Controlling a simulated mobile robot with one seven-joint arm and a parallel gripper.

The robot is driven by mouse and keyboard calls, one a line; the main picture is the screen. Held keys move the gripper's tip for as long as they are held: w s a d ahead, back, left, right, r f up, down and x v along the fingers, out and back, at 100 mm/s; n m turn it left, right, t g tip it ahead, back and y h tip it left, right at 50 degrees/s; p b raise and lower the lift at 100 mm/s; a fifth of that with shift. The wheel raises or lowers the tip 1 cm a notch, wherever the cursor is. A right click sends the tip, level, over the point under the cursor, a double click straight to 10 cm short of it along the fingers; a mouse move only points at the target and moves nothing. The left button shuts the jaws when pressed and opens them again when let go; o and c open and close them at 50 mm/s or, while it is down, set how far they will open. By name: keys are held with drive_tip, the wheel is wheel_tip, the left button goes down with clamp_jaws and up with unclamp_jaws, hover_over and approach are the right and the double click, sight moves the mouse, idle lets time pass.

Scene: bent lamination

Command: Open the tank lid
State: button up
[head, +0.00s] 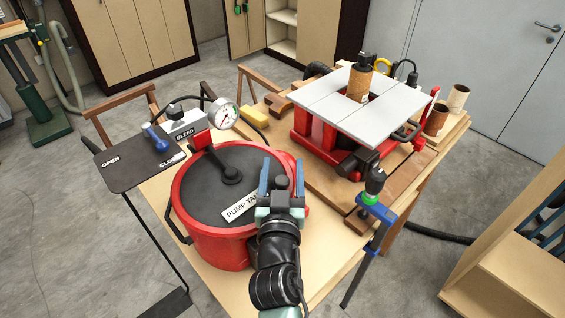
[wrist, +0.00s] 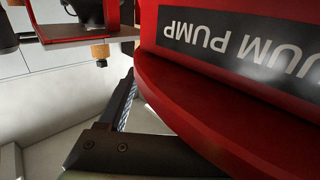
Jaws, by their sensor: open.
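The tank (head: 215,245) is a red round pot at the table's front left, its dark grey lid (head: 200,195) lying on top. A black handle (head: 230,174) stands on the lid, and a "PUMP TANK" label lies near the front right. My gripper (head: 282,170) is open over the tank's right side, with its blue fingers spread. In the wrist view a red rim (wrist: 190,115) passes close beside one dark finger, below an upside-down label ending "UUM PUMP" (wrist: 240,40). The other finger is not clear there. I cannot tell whether the fingers touch the rim.
A blue bleed lever (head: 156,138) sits on a dark plate (head: 125,172) marked OPEN and CLOSED. A pressure gauge (head: 223,115) stands behind the tank. A red-framed table (head: 345,105) with a grey top and a clamp (head: 378,212) stand to the right.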

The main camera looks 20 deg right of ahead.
drive_tip(key=shift+w+d, duration=0.15)
drive_tip(key=shift+w, duration=0.1)
clamp_jaws()
idle(1.4)
